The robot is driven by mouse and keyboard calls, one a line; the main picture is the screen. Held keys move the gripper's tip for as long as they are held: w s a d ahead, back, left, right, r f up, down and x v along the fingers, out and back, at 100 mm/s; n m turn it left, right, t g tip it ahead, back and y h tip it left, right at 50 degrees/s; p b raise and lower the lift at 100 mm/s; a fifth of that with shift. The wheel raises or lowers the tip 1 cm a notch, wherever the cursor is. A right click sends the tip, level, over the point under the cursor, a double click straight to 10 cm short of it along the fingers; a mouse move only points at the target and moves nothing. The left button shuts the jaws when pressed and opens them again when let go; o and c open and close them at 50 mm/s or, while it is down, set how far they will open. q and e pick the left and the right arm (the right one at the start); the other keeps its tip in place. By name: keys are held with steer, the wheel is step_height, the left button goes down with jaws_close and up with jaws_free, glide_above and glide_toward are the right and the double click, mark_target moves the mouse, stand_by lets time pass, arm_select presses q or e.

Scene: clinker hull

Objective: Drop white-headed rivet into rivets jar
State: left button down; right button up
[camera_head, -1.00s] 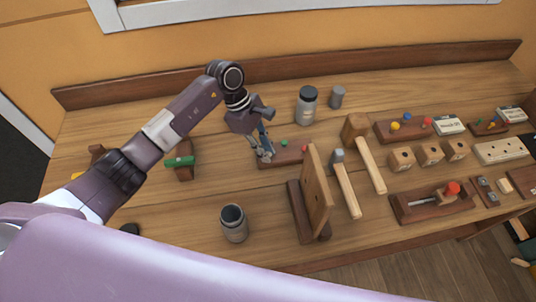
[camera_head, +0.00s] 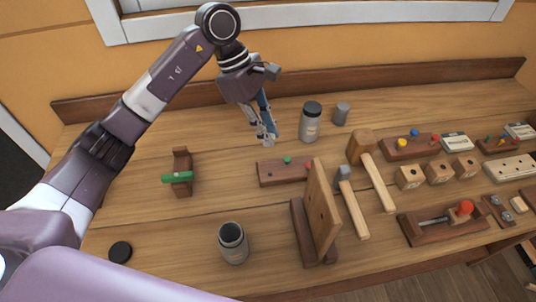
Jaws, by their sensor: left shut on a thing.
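My left gripper (camera_head: 266,138) hangs above the back middle of the bench, fingers pointing down. It is shut on the white-headed rivet, which is small and mostly hidden between the fingertips. A wooden rivet block (camera_head: 270,175) lies below and to the right of it, with a green-headed rivet (camera_head: 287,160) and a red-headed one (camera_head: 308,164). An open grey jar (camera_head: 233,256) stands upright at the front, well below the gripper in the picture; its inside is dark and I cannot read a label. My right gripper is not in view.
A black lid (camera_head: 120,251) lies at the front left. A lidded jar (camera_head: 310,125) and a small grey cup (camera_head: 341,114) stand at the back. An upright wooden board (camera_head: 321,212), mallet (camera_head: 372,170) and hammer (camera_head: 350,200) are right of the open jar. A green-clamped wooden piece (camera_head: 182,171) stands left.

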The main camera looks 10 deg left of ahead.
arm_select(q)
step_height(320, 180, up, 6)
steer(key=shift+f+b, duration=0.1)
steer(key=shift+b, duration=0.4)
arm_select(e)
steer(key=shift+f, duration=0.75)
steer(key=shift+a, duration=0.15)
